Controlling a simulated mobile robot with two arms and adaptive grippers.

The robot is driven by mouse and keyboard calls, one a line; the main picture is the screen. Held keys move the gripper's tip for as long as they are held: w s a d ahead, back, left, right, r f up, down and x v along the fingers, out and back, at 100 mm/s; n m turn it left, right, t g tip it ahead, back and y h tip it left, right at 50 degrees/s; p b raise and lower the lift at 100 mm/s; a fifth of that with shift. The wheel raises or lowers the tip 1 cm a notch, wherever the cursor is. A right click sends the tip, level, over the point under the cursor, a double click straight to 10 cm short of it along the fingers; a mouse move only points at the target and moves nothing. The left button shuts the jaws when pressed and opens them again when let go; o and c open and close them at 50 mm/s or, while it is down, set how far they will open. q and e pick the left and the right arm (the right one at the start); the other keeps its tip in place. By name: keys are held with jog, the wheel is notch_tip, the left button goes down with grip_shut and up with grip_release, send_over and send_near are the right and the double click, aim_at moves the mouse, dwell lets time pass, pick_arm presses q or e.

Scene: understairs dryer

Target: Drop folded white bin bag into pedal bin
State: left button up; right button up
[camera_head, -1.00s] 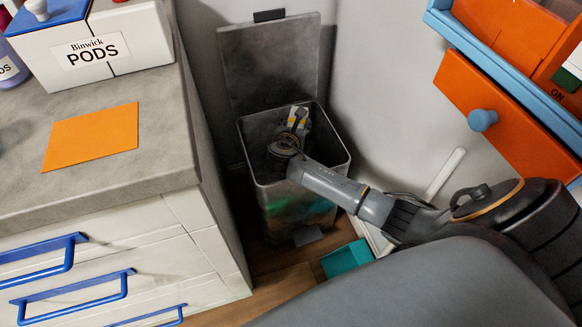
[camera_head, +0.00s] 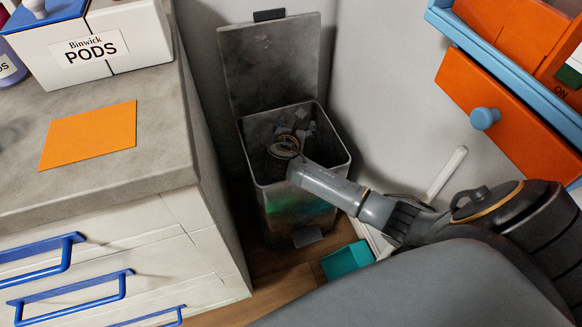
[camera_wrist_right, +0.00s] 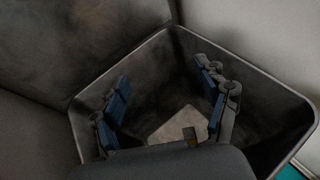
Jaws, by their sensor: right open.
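The pedal bin (camera_head: 342,158) is a grey metal box standing between the counter and the wall, with its lid (camera_head: 272,66) raised at the back. My right gripper (camera_head: 303,126) reaches into its open top. In the right wrist view the two blue-padded fingers (camera_wrist_right: 163,75) are spread apart and empty. The folded white bin bag (camera_wrist_right: 180,124) shows below and between them, inside the bin, apparently lying low on its floor; my gripper hides part of it. The bag does not show in the head view now. My left gripper is out of view.
A stone-topped counter (camera_head: 170,150) with blue-handled drawers stands close left of the bin. An orange card (camera_head: 88,134) and a pods box (camera_head: 100,45) lie on it. An orange drawer (camera_head: 510,110) juts at upper right. A teal box (camera_head: 347,260) sits on the floor.

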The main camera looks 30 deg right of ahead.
jog(key=v, duration=1.1)
jog(key=shift+s+a, duration=0.2)
jog(key=shift+s, duration=0.15)
jog(key=shift+r, duration=0.1)
